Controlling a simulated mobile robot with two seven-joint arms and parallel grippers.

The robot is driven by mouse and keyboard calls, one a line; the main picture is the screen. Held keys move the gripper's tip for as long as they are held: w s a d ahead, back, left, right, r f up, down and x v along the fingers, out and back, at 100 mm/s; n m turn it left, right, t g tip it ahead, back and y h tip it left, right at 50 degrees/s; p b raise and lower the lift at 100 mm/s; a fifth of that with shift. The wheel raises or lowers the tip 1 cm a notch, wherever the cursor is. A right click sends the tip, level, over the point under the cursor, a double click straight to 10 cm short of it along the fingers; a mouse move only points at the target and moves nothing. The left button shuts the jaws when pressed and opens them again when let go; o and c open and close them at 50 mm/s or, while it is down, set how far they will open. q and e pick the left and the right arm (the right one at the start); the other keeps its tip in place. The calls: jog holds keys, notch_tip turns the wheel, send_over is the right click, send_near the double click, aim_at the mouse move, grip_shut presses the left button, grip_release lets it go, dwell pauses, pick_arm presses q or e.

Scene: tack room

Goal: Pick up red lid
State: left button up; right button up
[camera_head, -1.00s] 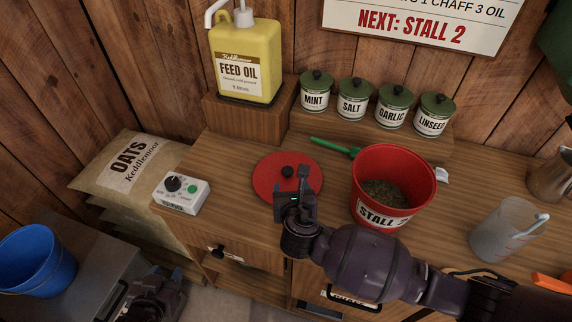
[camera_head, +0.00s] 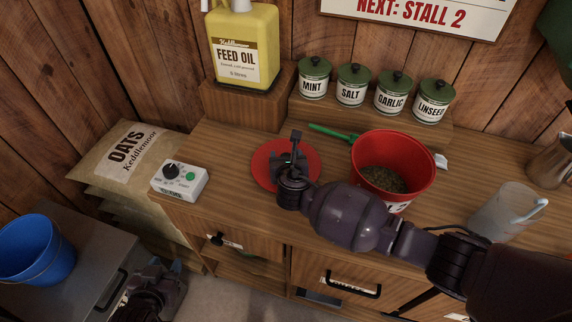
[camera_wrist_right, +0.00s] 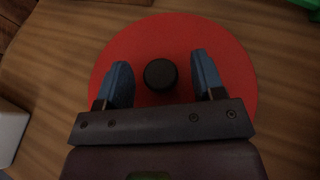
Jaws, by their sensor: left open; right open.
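The red lid (camera_head: 266,165) is a flat disc lying on the wooden counter, left of the red bucket. In the right wrist view the lid (camera_wrist_right: 210,42) shows its round black knob (camera_wrist_right: 160,75) between the two blue fingertips. My right gripper (camera_wrist_right: 162,78) is open, its fingers on either side of the knob with gaps to both; it holds nothing. In the head view my right gripper (camera_head: 290,155) covers the knob and part of the lid. My left gripper (camera_head: 150,283) is open and empty, low at the left, away from the counter top.
The red bucket (camera_head: 420,165) of feed stands close right of the lid, a green scoop (camera_head: 330,131) behind. Several canisters (camera_head: 352,85) and the feed oil jug (camera_head: 243,50) stand at the back. A clear jug (camera_head: 500,212) is at right.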

jog(key=shift+w+f, duration=0.15)
jog(key=shift+w, duration=0.25)
jog(key=shift+c, duration=0.3)
jog(key=c, duration=0.7)
jog(key=shift+c, duration=1.1)
